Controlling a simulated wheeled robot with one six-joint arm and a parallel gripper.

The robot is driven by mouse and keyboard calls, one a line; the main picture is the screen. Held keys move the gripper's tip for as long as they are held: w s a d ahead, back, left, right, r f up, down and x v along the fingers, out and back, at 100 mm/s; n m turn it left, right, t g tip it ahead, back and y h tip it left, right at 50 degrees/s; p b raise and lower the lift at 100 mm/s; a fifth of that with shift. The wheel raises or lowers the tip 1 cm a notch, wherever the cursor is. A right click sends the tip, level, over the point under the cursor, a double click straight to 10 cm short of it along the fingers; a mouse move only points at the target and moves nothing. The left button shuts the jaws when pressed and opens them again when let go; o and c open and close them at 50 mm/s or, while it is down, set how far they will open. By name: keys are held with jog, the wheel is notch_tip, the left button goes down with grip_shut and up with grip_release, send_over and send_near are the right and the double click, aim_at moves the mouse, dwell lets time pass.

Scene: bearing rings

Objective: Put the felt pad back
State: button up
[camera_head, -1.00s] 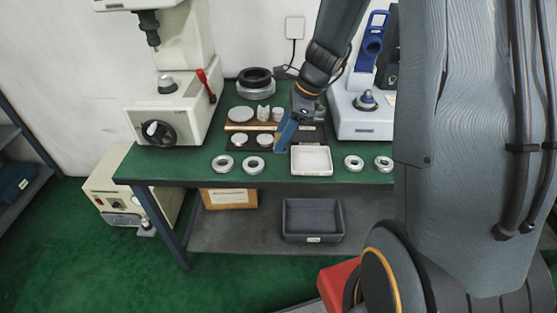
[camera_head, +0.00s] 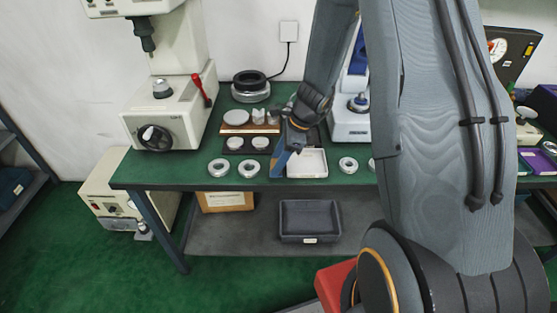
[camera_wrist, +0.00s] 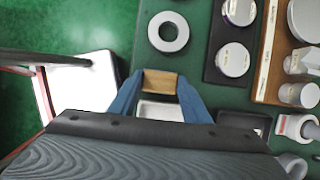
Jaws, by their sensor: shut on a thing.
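My gripper (camera_wrist: 160,84) has blue fingers shut on a small tan block, which looks like the felt pad (camera_wrist: 161,82). In the head view my gripper (camera_head: 279,166) is low over the front part of the green bench, at the left side of a white tray (camera_head: 307,164). The held pad cannot be made out there. In the wrist view part of the white tray (camera_wrist: 160,112) shows just below the pad, between the fingers. I cannot tell how high the pad is above the bench.
Two metal rings (camera_head: 248,168) lie left of the tray, another ring (camera_head: 348,164) right of it. Dark and wooden holders (camera_head: 250,128) with several pale round pieces stand behind. A press (camera_head: 165,112) stands at the left. A grey bin (camera_head: 310,237) sits on the lower shelf.

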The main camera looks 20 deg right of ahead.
jog(key=shift+f, duration=0.1)
jog(key=o, duration=0.9)
jog(key=shift+o, duration=0.2)
jog(key=b+v, duration=0.2)
jog(key=v, duration=1)
jog(key=s+a+r+n+h, duration=0.1)
jog(key=s+a+n+h, duration=0.1)
jog(key=s+n, duration=0.5)
jog(key=s+a+r+n+h, duration=0.1)
jog(key=s+a+n+h, duration=0.1)
jog(key=s+n, duration=0.6)
jog(key=shift+s+a+n, duration=0.35)
jog(key=shift+a+n, duration=0.2)
jog(key=shift+n, duration=2.75)
